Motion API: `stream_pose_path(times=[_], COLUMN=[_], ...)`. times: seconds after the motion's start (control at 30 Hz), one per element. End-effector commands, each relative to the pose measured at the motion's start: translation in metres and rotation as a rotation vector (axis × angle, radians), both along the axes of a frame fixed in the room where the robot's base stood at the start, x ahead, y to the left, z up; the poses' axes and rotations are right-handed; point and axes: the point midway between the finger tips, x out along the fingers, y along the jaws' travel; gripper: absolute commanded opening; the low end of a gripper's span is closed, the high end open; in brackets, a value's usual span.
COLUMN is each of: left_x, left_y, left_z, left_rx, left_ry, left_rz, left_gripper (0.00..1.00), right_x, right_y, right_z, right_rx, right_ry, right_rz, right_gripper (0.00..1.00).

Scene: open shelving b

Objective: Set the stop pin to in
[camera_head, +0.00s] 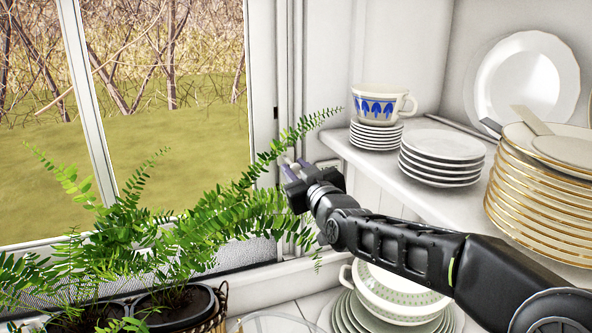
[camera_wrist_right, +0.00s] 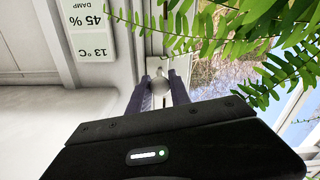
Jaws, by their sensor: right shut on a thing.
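The stop pin (camera_wrist_right: 158,80) shows in the right wrist view as a small round grey knob on the white window frame. It sits between the fingertips of my right gripper (camera_wrist_right: 159,90), which is shut on it. In the head view my right gripper (camera_head: 291,166) reaches the frame's right side, and fern fronds partly cover this area. The pin cannot be made out clearly there, and I cannot tell how far in it sits. My left gripper is not in view.
Ferns (camera_head: 150,235) in pots stand at the left by the window (camera_head: 130,110). A shelf (camera_head: 375,170) with stacked plates (camera_head: 440,158) and a blue-patterned cup (camera_head: 376,106) is close to my right arm. A temperature and damp display (camera_wrist_right: 88,28) hangs beside the frame.

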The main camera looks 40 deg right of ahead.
Motion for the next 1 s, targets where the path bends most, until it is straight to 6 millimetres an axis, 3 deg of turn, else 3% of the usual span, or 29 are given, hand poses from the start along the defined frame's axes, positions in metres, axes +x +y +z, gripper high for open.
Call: stream_pose_path(times=[0.33,0.57,0.87,0.9,1.0], left_x=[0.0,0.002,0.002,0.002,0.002], left_y=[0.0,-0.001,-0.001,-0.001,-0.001], left_z=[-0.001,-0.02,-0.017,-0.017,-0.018], left_rx=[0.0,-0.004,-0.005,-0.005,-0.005], left_ry=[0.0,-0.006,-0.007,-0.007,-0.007], left_rz=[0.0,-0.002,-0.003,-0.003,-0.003], left_gripper=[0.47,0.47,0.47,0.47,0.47], right_x=[0.001,0.022,0.025,0.025,0.025], right_y=[0.0,-0.007,-0.008,-0.008,-0.008], right_z=[-0.001,-0.004,0.001,0.001,0.001], right_rx=[0.0,-0.001,-0.001,-0.001,-0.001], right_ry=[0.001,-0.001,-0.002,-0.002,-0.002], right_rz=[0.001,0.0,0.0,0.0,0.0], right_gripper=[0.0,0.0,0.0,0.28,0.36])
